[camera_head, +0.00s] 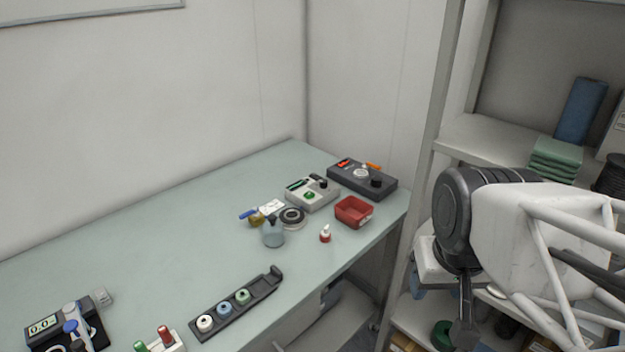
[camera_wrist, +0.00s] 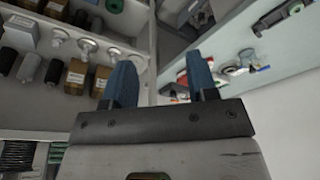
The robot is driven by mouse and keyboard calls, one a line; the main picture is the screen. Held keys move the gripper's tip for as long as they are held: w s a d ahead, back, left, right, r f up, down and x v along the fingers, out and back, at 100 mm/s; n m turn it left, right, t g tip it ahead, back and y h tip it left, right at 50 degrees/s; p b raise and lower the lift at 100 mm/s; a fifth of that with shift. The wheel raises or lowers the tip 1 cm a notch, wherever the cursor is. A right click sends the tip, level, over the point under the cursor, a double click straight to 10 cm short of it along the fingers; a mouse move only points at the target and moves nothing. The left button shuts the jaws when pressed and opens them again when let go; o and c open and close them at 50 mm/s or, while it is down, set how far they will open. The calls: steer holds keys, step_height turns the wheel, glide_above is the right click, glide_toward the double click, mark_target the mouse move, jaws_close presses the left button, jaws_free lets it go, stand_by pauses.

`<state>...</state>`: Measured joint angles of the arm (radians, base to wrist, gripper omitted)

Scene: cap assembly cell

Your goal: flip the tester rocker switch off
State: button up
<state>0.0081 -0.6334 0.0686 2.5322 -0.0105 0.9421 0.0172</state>
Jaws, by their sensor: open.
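A dark grey box (camera_head: 350,180) with a small red part (camera_head: 344,162), a pale round part and a black knob sits at the far right corner of the bench. A light grey box (camera_head: 322,201) with green parts and a dark knob is beside it. Which is the tester is not clear, and no rocker switch or its position can be made out. My gripper is in the wrist view (camera_wrist: 162,80), its two blue fingers apart and nothing between them. It is off to the right of the bench, away from both boxes.
A black rack (camera_head: 215,327) holds several spools. Shelving (camera_head: 490,137) stands right of the bench. The bench's left middle is clear.

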steer(key=shift+w+r, duration=0.1)
steer(key=c, duration=0.4)
steer(key=shift+w+r+n, duration=0.25)
steer(key=shift+w+n, duration=0.05)
steer(key=shift+w, duration=0.25)
jaws_close()
steer(key=w+a+r+n, duration=0.2)
steer(key=w+n, duration=0.3)
steer(key=w, duration=0.6)
steer(key=w+a+r+n, duration=0.2)
steer(key=w+n, duration=0.2)
steer(key=w, duration=0.8)
steer(key=w+a+r+n, duration=0.2)
steer(key=w+n, duration=0.3)
steer(key=w, duration=0.6)
steer(key=w+a+f+n, duration=0.3)
steer(key=w+f+n, duration=0.1)
steer(key=w, duration=0.6)
steer(key=w+a+f+n+g, duration=0.1)
steer(key=w+a+f+n, duration=0.3)
steer(key=w, duration=0.6)
steer(key=w+a+f+n+y, duration=0.1)
steer(key=w+a+f+n, duration=0.2)
steer(key=w, duration=0.7)
steer(key=shift+a+f+n+g, duration=0.3)
steer(key=shift+a+f+n, duration=0.1)
steer(key=shift+f+n, duration=0.45)
